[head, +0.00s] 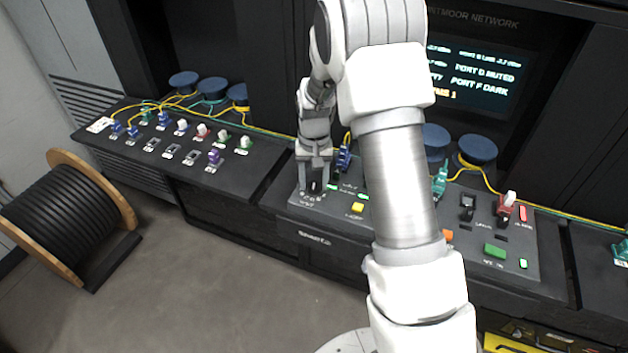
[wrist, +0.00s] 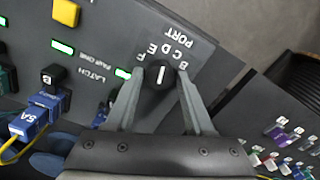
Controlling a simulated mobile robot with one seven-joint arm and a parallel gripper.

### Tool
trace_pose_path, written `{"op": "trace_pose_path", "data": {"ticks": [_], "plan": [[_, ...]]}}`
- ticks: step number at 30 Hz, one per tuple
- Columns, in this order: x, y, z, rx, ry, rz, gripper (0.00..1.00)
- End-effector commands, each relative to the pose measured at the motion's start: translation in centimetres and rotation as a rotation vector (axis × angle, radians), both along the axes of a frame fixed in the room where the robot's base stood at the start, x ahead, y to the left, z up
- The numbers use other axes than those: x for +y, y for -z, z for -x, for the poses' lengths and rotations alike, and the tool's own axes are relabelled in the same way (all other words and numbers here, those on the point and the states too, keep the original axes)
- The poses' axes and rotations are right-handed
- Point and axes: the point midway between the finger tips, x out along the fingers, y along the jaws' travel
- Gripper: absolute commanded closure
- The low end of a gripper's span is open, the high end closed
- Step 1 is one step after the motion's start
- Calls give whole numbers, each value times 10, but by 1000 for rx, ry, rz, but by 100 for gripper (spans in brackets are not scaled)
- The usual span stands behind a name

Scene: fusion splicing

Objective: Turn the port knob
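The port knob (wrist: 159,87) is a round black knob with a white pointer line, on the dark sloping console. The letters B to F and the word PORT (wrist: 179,35) are printed around it. In the wrist view the pointer runs up toward the letters. My gripper (wrist: 162,75) has its two grey fingers apart, one on each side of the knob. I cannot tell whether both fingers press on it. In the head view my gripper (head: 315,184) is down at the left end of the middle console, and the knob is mostly hidden between the fingers.
A yellow button (wrist: 66,13), green-lit indicators and a blue plug marked 5A (wrist: 27,121) are near the knob. A left console (head: 235,177) holds several coloured plugs. A screen (head: 475,75) is behind. A cable reel (head: 65,215) stands on the floor at left.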

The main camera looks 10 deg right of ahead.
Motion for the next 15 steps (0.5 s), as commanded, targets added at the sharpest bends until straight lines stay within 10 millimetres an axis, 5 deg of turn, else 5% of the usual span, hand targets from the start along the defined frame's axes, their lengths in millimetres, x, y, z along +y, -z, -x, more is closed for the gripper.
{"op": "trace_pose_path", "data": {"ticks": [3,15], "plan": [[0,0,0,0,-1,0,27],[0,-10,0,-1,-1,0,27]]}}
